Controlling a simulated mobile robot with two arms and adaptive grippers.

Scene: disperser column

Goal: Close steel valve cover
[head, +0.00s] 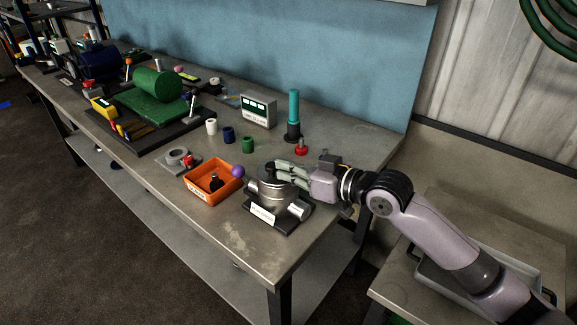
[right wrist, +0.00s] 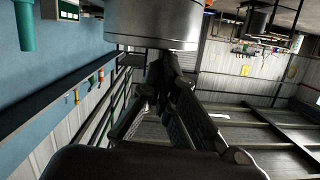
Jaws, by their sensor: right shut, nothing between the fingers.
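The steel valve (head: 267,203) stands on a dark base with a white label near the front right corner of the workbench. Its rounded metal body has a dark rim at the top and a short pipe stub at the right. My right gripper (head: 279,174) reaches in from the right, with its fingers at the valve's upper right side. In the right wrist view, the fingertips (right wrist: 165,62) are together and empty, just below a grey round metal part (right wrist: 165,22) of the valve. I cannot tell whether they touch it. The cover's exact position is unclear behind the fingers. My left gripper is out of view.
An orange bin (head: 213,183) sits left of the valve, with a purple ball (head: 238,171) by its rim. A red knob (head: 301,147) and a teal-topped column (head: 293,110) stand behind. A grey tray (head: 470,262) lies on the right table. The bench's front right corner (head: 275,262) is clear.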

